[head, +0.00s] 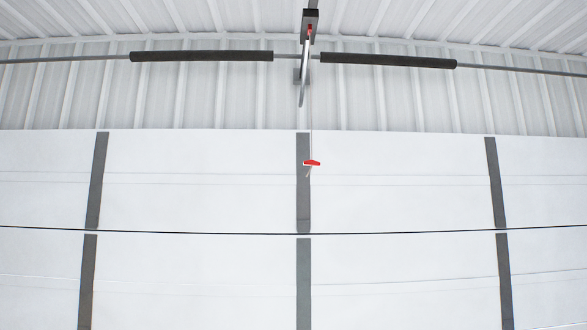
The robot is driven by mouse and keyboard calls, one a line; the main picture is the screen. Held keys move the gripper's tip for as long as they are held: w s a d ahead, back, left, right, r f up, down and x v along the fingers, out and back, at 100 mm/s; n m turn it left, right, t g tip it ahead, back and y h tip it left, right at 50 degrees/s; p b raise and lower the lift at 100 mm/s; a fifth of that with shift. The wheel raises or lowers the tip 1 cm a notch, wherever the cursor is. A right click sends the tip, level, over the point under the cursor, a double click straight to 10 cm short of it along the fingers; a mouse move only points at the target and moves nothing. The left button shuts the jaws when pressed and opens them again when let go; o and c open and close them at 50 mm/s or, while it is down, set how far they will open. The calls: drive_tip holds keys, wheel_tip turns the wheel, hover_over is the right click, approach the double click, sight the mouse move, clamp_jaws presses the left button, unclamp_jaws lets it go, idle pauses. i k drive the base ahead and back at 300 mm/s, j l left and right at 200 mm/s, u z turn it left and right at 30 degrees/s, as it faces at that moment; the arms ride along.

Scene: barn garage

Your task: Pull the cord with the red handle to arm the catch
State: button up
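The red handle (312,163) hangs in the upper middle of the head view, in front of the white garage door. A thin cord (311,125) runs straight up from it toward the dark carriage (310,22) on the overhead rail. A small red part (310,31) shows at the carriage. Whether the catch is armed cannot be told. My gripper is not in view, and nothing touches the handle.
The white sectional door (200,190) with grey vertical strips fills the lower view. A horizontal shaft with dark springs (201,56) (388,60) crosses above it, under the ribbed ceiling. The space around the handle looks clear.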

sight(311, 163)
drive_tip(key=i+j+z, duration=0.1)
drive_tip(key=i+j, duration=0.75)
drive_tip(key=i, duration=0.15)
